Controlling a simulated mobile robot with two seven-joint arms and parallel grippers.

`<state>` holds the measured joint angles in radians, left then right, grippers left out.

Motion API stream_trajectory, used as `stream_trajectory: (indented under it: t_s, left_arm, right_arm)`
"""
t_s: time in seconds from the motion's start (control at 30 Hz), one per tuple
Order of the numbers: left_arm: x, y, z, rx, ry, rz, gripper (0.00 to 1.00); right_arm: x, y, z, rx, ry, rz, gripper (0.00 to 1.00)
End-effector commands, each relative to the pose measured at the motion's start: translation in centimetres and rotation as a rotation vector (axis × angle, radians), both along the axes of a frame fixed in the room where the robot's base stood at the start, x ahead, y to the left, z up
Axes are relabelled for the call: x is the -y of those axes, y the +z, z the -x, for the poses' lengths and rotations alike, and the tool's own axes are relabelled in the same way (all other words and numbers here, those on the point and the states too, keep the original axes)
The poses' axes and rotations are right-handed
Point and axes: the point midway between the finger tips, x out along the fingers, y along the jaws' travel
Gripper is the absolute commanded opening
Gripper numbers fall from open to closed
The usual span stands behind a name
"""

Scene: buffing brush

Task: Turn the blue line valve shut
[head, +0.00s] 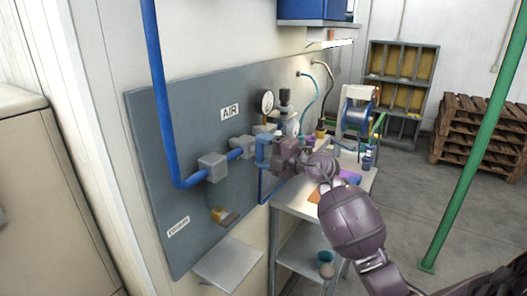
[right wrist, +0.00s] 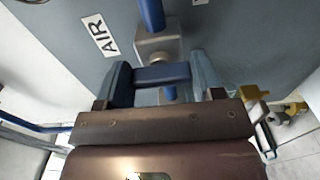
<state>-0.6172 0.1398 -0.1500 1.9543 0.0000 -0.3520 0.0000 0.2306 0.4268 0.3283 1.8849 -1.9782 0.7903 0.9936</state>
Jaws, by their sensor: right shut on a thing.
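The blue line (head: 158,90) runs down the grey wall panel, bends, and passes right through a grey block (head: 212,166) toward the valve. My right gripper (head: 268,152) is at the valve, beside the AIR label. In the right wrist view its two fingers (right wrist: 162,82) stand on both sides of the blue valve handle (right wrist: 162,74) and are shut on it. There the handle lies across the direction of the blue pipe (right wrist: 152,14). In the head view the gripper hides most of the handle. My left gripper is not in view.
A pressure gauge (head: 267,102) and fittings sit close above and behind the gripper. A small yellow-and-grey fitting (head: 224,215) is lower on the panel. A cluttered bench (head: 296,208) stands right of the panel. A green post (head: 470,165) and wooden pallets (head: 480,138) are farther right.

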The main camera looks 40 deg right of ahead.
Motion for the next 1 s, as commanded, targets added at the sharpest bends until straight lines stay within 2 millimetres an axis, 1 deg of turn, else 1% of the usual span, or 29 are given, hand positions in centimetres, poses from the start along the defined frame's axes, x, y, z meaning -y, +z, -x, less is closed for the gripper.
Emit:
stream_trajectory:
  t_s: [0.4, 0.43, 0.5, 0.6, 0.87, 1.0]
  left_arm:
    - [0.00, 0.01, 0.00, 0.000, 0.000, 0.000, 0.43]
    - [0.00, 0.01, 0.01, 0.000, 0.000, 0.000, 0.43]
    - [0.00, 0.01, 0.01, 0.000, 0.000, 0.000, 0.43]
    - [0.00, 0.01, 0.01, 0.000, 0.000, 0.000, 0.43]
    - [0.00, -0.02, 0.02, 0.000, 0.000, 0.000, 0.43]
    - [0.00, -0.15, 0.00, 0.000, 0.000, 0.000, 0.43]
  right_arm:
    - [0.10, 0.05, 0.00, -0.003, -0.002, -0.009, 0.38]
    - [0.10, 0.05, 0.00, -0.003, -0.002, -0.009, 0.63]
    - [0.10, 0.05, 0.00, -0.003, -0.002, -0.009, 0.74]
    - [0.08, 0.03, 0.00, -0.002, -0.001, -0.008, 0.87]
    - [0.06, 0.00, 0.05, -0.003, -0.001, -0.007, 0.87]
    - [0.44, -0.05, 0.85, -0.003, -0.001, -0.006, 0.87]
